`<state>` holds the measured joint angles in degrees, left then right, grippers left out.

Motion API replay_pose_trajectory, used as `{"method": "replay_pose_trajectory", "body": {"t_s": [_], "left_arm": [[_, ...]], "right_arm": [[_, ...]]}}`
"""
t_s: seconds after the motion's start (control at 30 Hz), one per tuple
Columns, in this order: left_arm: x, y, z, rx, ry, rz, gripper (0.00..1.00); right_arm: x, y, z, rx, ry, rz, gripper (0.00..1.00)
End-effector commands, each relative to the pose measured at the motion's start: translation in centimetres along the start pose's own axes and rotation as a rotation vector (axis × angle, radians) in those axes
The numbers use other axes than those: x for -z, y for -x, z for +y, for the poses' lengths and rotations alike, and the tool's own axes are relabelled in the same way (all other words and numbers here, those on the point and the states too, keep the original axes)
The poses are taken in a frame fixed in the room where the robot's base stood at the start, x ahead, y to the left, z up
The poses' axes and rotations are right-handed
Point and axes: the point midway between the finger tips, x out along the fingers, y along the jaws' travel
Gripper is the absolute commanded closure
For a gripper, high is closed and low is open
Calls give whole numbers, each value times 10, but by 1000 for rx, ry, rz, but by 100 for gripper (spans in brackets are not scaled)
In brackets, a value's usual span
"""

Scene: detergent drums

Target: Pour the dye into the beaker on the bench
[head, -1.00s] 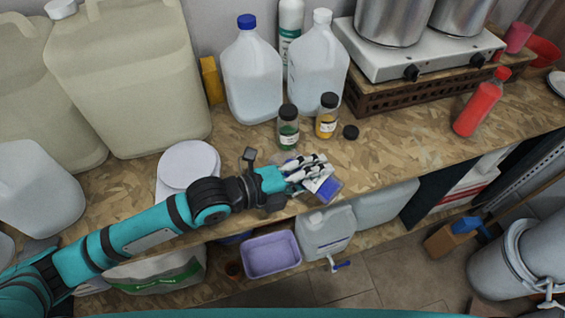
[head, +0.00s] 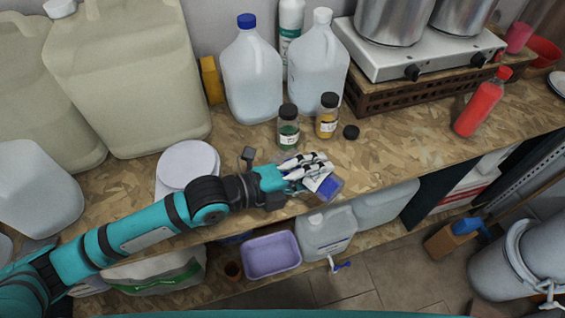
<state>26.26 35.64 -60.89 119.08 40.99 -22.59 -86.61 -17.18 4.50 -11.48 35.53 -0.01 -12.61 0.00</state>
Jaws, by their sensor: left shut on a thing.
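My left gripper (head: 318,172) is shut on a small clear jar (head: 326,186) with blue dye and a white label. The jar is tilted, above the front edge of the bench. A loose black cap (head: 350,132) lies on the bench behind it. The beaker cannot be made out clearly; faint clear glass may show just behind the fingers. My right gripper is not in view.
Capped jars of green (head: 288,128) and yellow (head: 326,116) stand just behind the gripper. Two large clear jugs (head: 252,80) stand further back. A hotplate (head: 420,52) and red bottle (head: 478,108) stand at right. The bench (head: 410,140) between is clear.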

Motion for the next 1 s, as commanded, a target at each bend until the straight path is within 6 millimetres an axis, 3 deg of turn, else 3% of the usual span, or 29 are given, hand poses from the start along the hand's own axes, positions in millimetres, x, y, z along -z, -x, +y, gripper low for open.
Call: {"method": "replay_pose_trajectory", "body": {"t_s": [1.0], "left_arm": [[-1,1,-4,20,46,13,86]], "right_arm": [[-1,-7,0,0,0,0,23]]}}
